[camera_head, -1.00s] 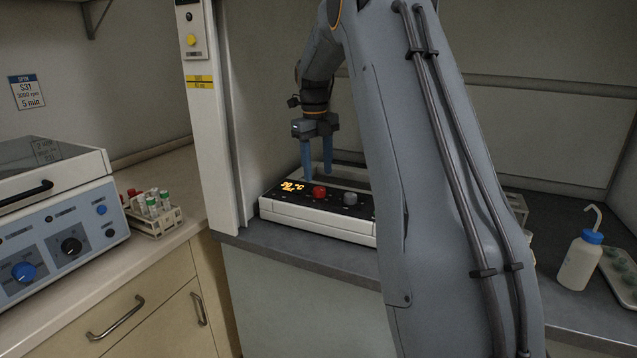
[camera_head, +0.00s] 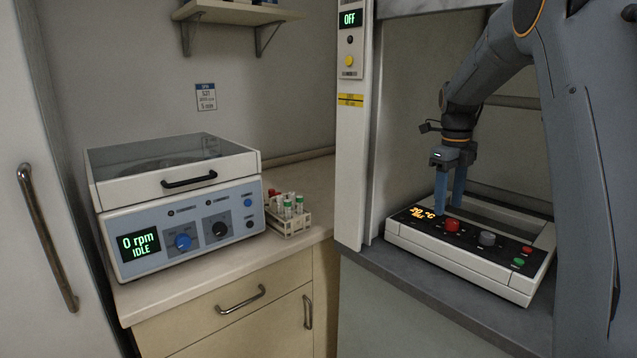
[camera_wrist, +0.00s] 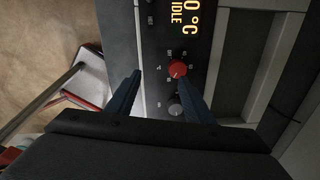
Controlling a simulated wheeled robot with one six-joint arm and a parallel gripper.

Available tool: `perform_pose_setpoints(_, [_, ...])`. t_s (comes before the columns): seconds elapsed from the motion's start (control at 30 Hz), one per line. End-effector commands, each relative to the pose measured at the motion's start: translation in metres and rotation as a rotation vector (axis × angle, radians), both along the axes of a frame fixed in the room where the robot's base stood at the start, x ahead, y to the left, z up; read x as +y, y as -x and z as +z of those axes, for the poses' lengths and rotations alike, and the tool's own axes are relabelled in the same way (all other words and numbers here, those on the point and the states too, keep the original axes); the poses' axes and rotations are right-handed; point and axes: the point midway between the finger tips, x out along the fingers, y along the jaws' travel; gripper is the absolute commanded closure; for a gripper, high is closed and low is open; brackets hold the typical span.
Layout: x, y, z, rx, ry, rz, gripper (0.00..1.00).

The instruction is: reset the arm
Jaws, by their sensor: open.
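My gripper (camera_head: 450,187) points down with its two blue fingers apart, above the control panel of a white heater-like device (camera_head: 468,262) in the hood. The red knob also shows in the head view (camera_head: 452,225), just right of the fingers. I cannot tell whether the fingers touch the device. A grey knob (camera_head: 487,239) and a lit display sit beside it.
A centrifuge (camera_head: 180,205) reading 0 rpm IDLE stands on the left counter. A rack of capped tubes (camera_head: 288,216) stands right of it. The hood's white side post (camera_head: 352,140) rises left of my arm. A shelf (camera_head: 237,12) hangs above.

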Motion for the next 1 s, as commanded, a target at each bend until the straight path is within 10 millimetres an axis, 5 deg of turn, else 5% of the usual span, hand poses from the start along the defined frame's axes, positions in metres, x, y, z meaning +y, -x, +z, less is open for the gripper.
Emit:
perform_pose_setpoints(0.5, [0.11, 0.134, -0.073, 0.033, 0.007, 1.347, 0.53])
perform_pose_setpoints(1.0, [0.171, 0.293, -0.135, 0.051, 0.049, 2.492, 0.53])
